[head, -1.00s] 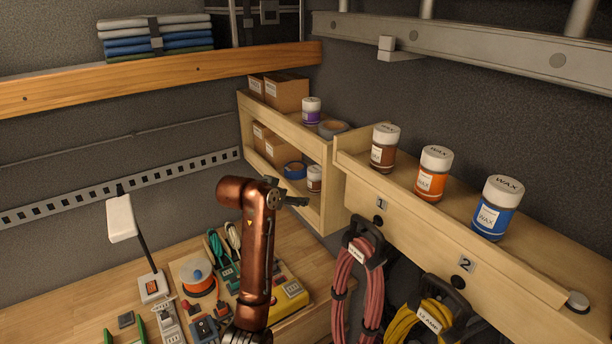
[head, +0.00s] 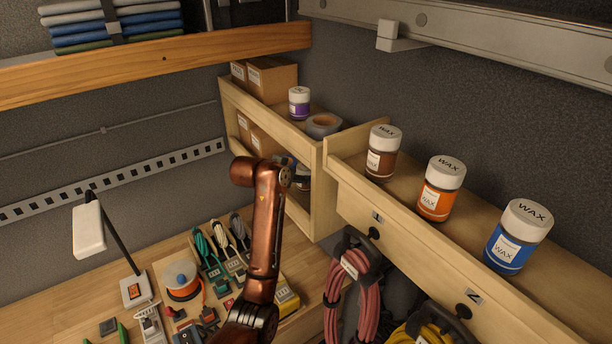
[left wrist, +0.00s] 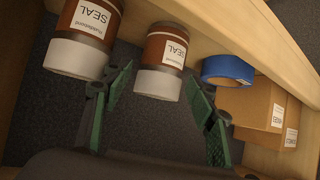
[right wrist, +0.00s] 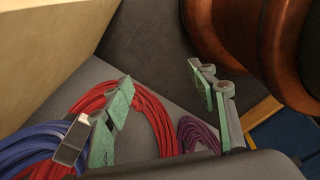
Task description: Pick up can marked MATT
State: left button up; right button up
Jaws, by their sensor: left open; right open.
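No can with a readable MATT label shows. In the left wrist view two brown cans with white lids read SEAL: a nearer one (left wrist: 85,38) at the left and another (left wrist: 162,62) in the middle, both seen upside down. My left gripper (left wrist: 158,112) is open, its fingers spread either side of the middle can's lid; whether they touch is unclear. In the head view my left gripper (head: 300,181) is at the small shelf's lower opening, largely hiding its contents. My right gripper (right wrist: 165,105) is open and empty in the right wrist view.
WAX cans in brown (head: 382,152), orange (head: 440,188) and blue (head: 516,235) stand on the right ledge. A purple can (head: 299,103) and a tape roll (head: 323,124) are on the small shelf's top (head: 268,101). Blue tape (left wrist: 228,70) and boxes (left wrist: 256,103) are inside.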

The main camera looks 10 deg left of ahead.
pick_arm(q)
jog(key=p+x, duration=0.1)
jog(key=x, duration=0.2)
jog(key=shift+w+f, duration=0.15)
jog(key=shift+w, duration=0.2)
jog(key=shift+w+d+f, duration=0.2)
jog(key=shift+w+f, duration=0.15)
jog(key=shift+w, duration=0.05)
jog(key=shift+s, duration=0.1)
jog(key=shift+f, duration=0.1)
jog(key=c, duration=1.2)
jog(key=shift+o, duration=0.2)
pick_arm(e)
jog(key=shift+w+d+r, duration=0.15)
jog(key=shift+w+r, duration=0.7)
jog(key=shift+r, duration=0.05)
